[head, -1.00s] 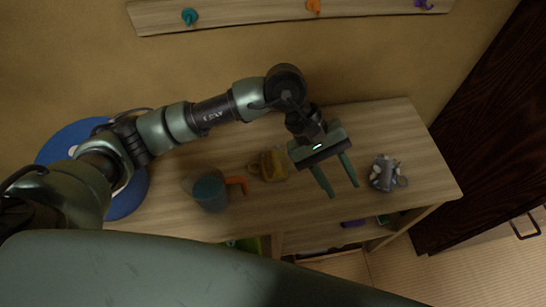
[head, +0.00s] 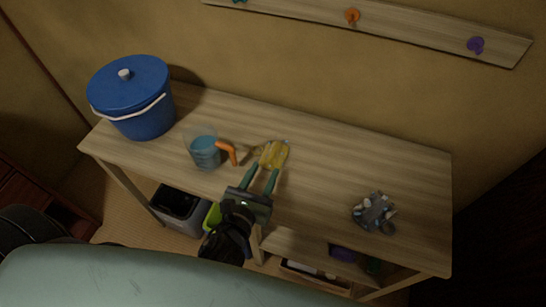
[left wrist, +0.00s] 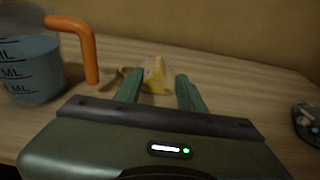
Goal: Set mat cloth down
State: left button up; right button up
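My left gripper (head: 263,171) reaches in over the front edge of the wooden table (head: 320,170). Its two green fingers are apart and nothing is visibly held between them. A small yellow and white item (head: 274,154), possibly the mat cloth, lies on the table just beyond the fingertips. In the left wrist view this yellow item (left wrist: 157,74) shows between and past the fingers; I cannot tell if they touch it. A tan piece lies at its left side, partly hidden. My right gripper is not in view.
A clear measuring jug (head: 204,150) with blue liquid and an orange handle stands left of the gripper. A blue lidded bucket (head: 140,112) is at the far left. A grey cluttered dish (head: 374,213) sits at the right. The table between is clear.

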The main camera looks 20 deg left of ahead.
aim_at(273, 151)
pick_arm(q)
jog(key=p+x, duration=0.1)
jog(key=x, duration=0.6)
jog(key=shift+w+a, duration=0.2)
jog(key=shift+w, duration=0.1)
jog(key=shift+c, duration=0.3)
grip_shut()
